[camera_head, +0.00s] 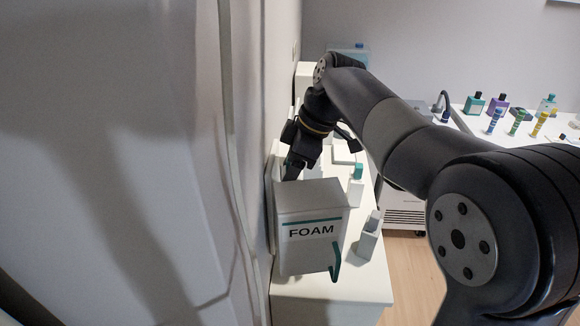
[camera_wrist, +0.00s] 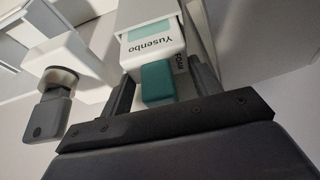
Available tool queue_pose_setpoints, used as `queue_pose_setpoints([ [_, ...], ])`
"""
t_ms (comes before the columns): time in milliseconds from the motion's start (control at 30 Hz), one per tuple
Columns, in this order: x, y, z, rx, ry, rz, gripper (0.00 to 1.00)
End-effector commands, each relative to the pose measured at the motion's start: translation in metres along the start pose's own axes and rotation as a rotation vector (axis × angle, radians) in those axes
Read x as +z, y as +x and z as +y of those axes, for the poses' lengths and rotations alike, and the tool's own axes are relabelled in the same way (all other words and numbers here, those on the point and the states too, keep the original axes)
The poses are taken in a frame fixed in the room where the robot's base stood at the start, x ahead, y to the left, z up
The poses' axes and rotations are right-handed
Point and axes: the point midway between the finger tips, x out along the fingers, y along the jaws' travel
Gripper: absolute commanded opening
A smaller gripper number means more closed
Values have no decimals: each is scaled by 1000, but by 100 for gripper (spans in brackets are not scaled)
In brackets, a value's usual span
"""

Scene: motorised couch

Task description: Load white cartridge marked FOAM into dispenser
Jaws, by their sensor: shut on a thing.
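The dispenser (camera_head: 309,257) is a white box marked FOAM with a teal stripe and a teal lever, upright on the white counter. My gripper (camera_head: 292,172) is pointed down just behind its top in the head view. In the wrist view my gripper (camera_wrist: 160,88) is shut on a white cartridge (camera_wrist: 155,53) with a teal end block, between the two dark fingers. The cartridge reads "Yusenbo", with smaller, partly hidden lettering at its right side that looks like FOAM. Its far end meets white surfaces; I cannot tell whether it is inside the dispenser. The head view does not clearly show it.
A white panel (camera_head: 110,160) stands close on the left. Small white containers (camera_head: 369,243), one teal-capped (camera_head: 356,185), stand on the counter to the right. A grey fitting (camera_wrist: 52,105) is left of my fingers. Several coloured bottles stand on a table (camera_head: 480,118) at the back right.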

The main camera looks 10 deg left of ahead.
Motion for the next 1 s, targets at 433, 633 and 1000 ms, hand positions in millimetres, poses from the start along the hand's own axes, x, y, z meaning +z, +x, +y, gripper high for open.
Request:
queue_pose_setpoints([
  [433, 4, 9, 0, 2, 0, 1, 0],
  [633, 5, 13, 0, 2, 0, 1, 0],
  [1000, 8, 20, 0, 2, 0, 1, 0],
])
